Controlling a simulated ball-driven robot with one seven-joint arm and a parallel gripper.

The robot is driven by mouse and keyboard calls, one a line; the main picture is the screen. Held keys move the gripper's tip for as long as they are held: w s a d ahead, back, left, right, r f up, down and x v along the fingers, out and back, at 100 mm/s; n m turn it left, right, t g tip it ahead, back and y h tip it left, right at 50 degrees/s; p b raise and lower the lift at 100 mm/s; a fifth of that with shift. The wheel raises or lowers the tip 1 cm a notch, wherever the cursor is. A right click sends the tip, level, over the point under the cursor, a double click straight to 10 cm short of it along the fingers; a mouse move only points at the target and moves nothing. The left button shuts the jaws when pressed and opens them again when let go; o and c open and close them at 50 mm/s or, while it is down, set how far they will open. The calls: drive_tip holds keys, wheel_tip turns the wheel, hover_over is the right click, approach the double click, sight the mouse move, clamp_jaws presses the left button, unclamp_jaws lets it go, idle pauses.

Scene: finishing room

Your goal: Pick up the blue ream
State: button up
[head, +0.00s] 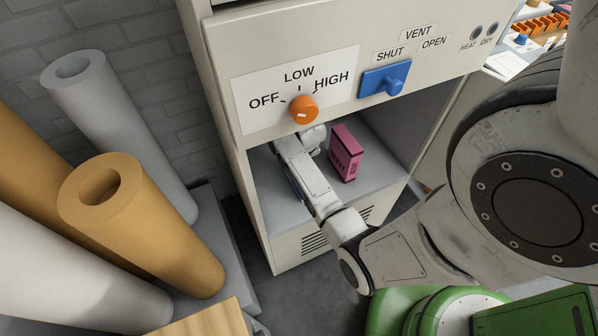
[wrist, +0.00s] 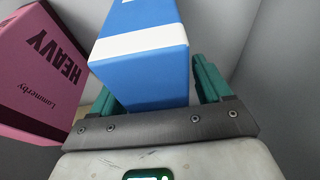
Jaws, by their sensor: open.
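The blue ream (wrist: 152,62), a blue block with a white band, stands between the two green fingers of my gripper (wrist: 156,88) in the wrist view. The fingers are open, one on each side of it. Whether either finger touches it I cannot tell. In the head view my arm reaches into the open bay of the cabinet, and the arm and cabinet hide the fingers and most or all of the blue ream.
A pink ream (head: 344,154) marked HEAVY stands close by in the bay; it also shows at left in the wrist view (wrist: 40,72). The cabinet (head: 225,60) has an orange knob (head: 304,110) and a blue slider (head: 386,80) above the opening. Large rolls (head: 150,230) stand at left.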

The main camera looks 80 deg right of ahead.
drive_tip(key=shift+f, duration=0.25)
idle(0.3)
drive_tip(key=shift+c, duration=0.4)
clamp_jaws()
idle(0.3)
drive_tip(key=shift+r, duration=0.1)
